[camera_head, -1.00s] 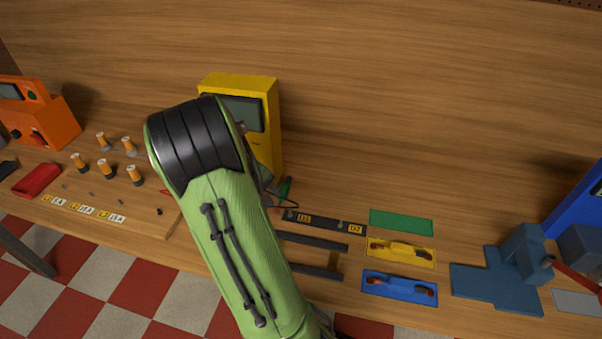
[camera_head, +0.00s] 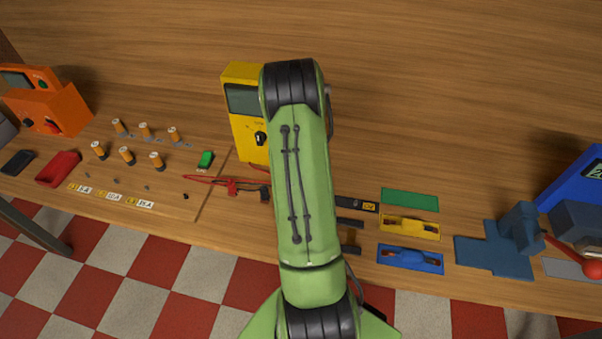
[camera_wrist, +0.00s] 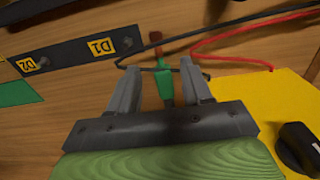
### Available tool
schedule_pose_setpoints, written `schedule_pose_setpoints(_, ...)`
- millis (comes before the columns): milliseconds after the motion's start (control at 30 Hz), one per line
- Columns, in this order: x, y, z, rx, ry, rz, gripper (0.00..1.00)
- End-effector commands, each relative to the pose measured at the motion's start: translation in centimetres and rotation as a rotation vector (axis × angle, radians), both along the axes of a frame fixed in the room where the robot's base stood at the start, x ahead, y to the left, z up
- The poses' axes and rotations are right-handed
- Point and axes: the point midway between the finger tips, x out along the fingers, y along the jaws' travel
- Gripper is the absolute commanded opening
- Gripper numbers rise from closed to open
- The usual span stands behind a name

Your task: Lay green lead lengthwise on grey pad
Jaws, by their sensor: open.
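The green lead (camera_wrist: 165,88) shows in the wrist view as a green grip with a brownish end and a thin dark wire. It lies on the wood between the fingers of my gripper (camera_wrist: 160,70), which is open around it. I cannot tell whether either finger touches it. In the head view my arm hides the lead and my gripper. A light grey pad (camera_head: 562,269) lies at the bench's right front edge, under a red-ended handle, apart from my gripper.
A yellow meter (camera_head: 243,129) stands behind my arm. A green pad (camera_head: 410,200), a yellow pad (camera_head: 432,235) and a blue pad (camera_head: 388,262) lie right of it; the last two hold leads. A blue fixture (camera_head: 495,256) stands beside the grey pad. Red leads (camera_head: 215,181) lie left of my arm.

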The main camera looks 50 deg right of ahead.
Motion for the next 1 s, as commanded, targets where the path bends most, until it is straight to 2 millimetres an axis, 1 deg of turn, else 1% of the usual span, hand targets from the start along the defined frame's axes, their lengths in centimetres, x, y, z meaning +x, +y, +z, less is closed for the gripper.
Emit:
schedule_pose_setpoints(100,-0.3,0.1,-2.4,0.005,0.006,0.0,0.49)
schedule_pose_setpoints(200,-0.2,0.0,-3.9,0.002,0.002,0.0,0.49)
schedule_pose_setpoints(300,-0.2,0.0,-4.4,0.001,0.001,0.0,0.49)
schedule_pose_setpoints(467,-0.2,0.0,-4.4,0.0,0.001,0.0,0.49)
schedule_pose_setpoints(700,-0.1,0.0,-4.4,0.0,0.001,0.001,0.12)
schedule_pose_setpoints(767,-0.1,0.0,-4.4,0.0,0.001,0.001,0.03)
schedule_pose_setpoints(800,-0.1,0.0,-4.4,0.0,0.001,0.001,0.0)
schedule_pose_setpoints(1000,-0.1,0.0,-4.3,0.0,0.001,0.001,0.0)
